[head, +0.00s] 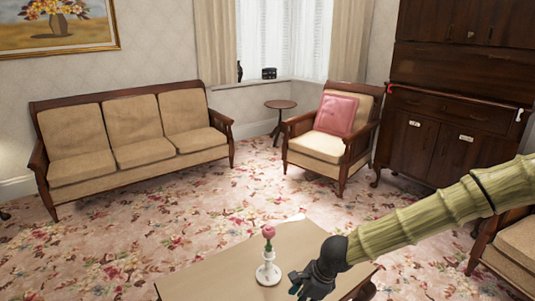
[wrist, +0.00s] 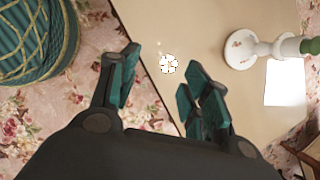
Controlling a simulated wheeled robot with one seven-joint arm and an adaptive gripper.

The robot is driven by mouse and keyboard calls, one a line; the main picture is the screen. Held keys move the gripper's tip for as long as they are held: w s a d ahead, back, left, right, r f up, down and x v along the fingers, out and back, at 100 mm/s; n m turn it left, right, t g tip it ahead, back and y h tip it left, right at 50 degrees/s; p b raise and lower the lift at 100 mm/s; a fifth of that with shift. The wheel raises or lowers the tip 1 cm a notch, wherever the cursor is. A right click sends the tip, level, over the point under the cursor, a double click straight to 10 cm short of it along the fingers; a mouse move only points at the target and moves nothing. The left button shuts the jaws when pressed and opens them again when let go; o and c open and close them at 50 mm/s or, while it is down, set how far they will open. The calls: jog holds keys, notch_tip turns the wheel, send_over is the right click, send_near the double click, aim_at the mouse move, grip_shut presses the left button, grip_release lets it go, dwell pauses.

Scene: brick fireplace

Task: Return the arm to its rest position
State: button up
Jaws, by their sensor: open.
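My arm (head: 430,212) reaches in from the right edge of the head view, out over the low table (head: 225,270). My gripper (head: 299,284) is at its end, dark with teal finger pads, just right of the white vase (head: 268,272) holding a pink rose (head: 268,232). In the wrist view my gripper (wrist: 157,82) has its fingers spread apart with nothing held between them. The white vase (wrist: 270,48) lies to the right there, apart from the fingers.
A white sheet (wrist: 285,82) is on the table beside the vase. A teal woven round item (wrist: 35,40) stands left of the table. A sofa (head: 130,140), an armchair (head: 330,130) and a dark cabinet (head: 440,110) line the walls. Flowered carpet between is clear.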

jog(key=s+d+f+n+h, duration=0.2)
jog(key=s+d+f+n, duration=0.25)
jog(key=s+f, duration=0.3)
jog(key=s+d+f+n+h, duration=0.1)
jog(key=s+d+f+n, duration=0.2)
jog(key=s+f+n, duration=0.35)
jog(key=s+d+f+n+h, duration=0.2)
jog(key=s+d+f+n, duration=0.15)
jog(key=s+f, duration=0.55)
jog(key=s+d+r+n+g, duration=0.1)
jog(key=s+d+n, duration=0.25)
jog(key=s, duration=0.55)
notch_tip(320, 180, up, 14)
jog(key=p, duration=1.3)
jog(key=shift+w+a+f+n+y, duration=0.2)
jog(key=shift+w+a+n+y, duration=0.05)
jog(key=shift+a+n+y, duration=0.15)
